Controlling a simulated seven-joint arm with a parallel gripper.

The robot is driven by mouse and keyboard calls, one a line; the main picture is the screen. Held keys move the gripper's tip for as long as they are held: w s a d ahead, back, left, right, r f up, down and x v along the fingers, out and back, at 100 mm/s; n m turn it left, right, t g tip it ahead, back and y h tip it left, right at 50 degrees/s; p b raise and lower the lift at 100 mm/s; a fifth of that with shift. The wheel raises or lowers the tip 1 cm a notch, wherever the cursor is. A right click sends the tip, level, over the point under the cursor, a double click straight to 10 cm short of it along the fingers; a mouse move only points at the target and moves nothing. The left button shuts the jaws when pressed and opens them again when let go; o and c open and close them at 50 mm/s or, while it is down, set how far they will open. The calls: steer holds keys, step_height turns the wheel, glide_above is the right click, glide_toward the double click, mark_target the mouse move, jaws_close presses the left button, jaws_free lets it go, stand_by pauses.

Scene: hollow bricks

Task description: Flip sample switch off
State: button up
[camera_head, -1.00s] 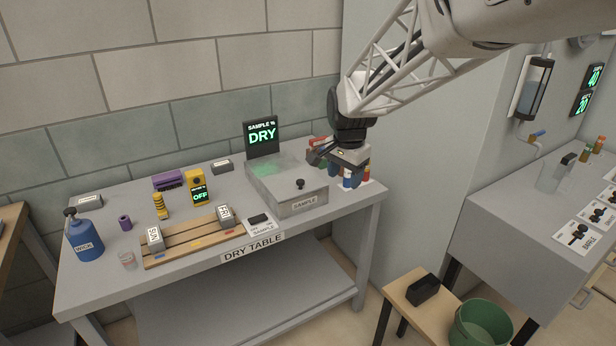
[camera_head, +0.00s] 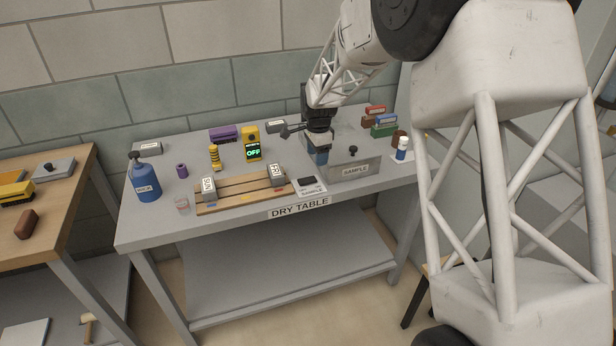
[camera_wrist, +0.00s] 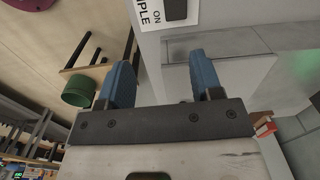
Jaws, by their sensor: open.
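The sample switch (camera_head: 307,181) is a black rocker on a white plate lettered SAMPLE, near the front edge of the dry table (camera_head: 150,222). In the wrist view the black rocker (camera_wrist: 176,9) is cut by the top edge, beside the word ON on its plate (camera_wrist: 153,14). My gripper (camera_head: 318,158) is above the table, just behind the switch and at the left end of the grey SAMPLE box (camera_head: 357,172). Its two blue fingers (camera_wrist: 162,80) are apart with nothing between them. I cannot tell the rocker's tilt.
A blue bottle (camera_head: 144,180) stands far left. Coloured boxes (camera_head: 380,122) are behind right.

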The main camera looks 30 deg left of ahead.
mark_target(308, 180)
steer(key=a+f, duration=0.2)
steer(key=a, duration=0.1)
steer(key=shift+a+f, duration=0.2)
steer(key=shift+a, duration=0.05)
steer(key=shift+f, duration=0.15)
steer(key=shift+f, duration=3.8)
